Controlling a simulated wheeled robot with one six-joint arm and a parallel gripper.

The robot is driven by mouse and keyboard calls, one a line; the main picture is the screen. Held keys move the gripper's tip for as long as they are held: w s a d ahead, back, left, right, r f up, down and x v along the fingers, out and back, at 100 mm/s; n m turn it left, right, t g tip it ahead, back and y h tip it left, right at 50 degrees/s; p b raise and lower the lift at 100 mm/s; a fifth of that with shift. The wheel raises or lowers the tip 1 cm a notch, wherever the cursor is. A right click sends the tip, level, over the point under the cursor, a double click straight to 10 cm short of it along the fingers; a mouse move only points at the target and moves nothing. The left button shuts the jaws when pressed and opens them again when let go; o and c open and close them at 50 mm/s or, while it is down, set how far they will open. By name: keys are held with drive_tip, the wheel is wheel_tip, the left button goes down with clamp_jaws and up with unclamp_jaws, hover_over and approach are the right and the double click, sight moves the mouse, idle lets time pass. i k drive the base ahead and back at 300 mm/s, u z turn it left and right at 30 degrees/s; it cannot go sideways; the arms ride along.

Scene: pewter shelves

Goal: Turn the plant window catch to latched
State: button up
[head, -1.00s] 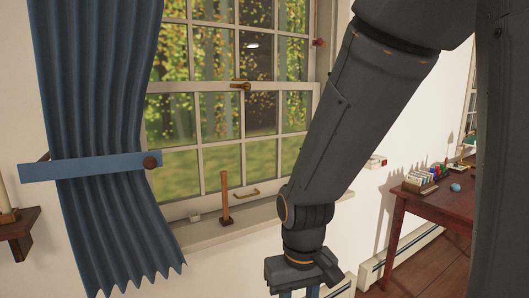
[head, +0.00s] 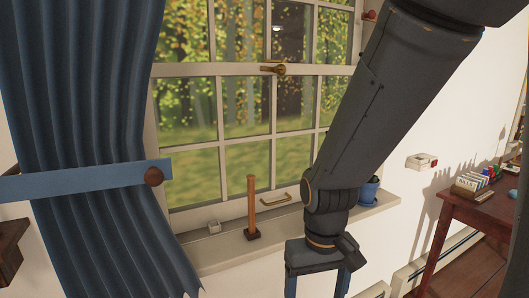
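The window catch (head: 273,69) is a small brass piece on the white meeting rail between the upper and lower sashes. Its lever looks to lie roughly along the rail, pointing left; I cannot tell its exact setting. A plant in a blue pot (head: 370,190) stands on the sill, partly hidden behind my arm. My gripper (head: 317,284) hangs low in front of the wall below the sill, well below and to the right of the catch. Its two blue fingers are spread apart with nothing visible between them; their tips are cut off by the bottom edge.
A blue curtain (head: 95,120) with tieback hangs left. A desk (head: 465,225) stands right.

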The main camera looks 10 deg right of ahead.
sight(280, 69)
drive_tip(key=k, duration=0.5)
drive_tip(key=z, duration=1.6)
drive_tip(key=i, duration=0.95)
drive_tip(key=u, duration=2.1)
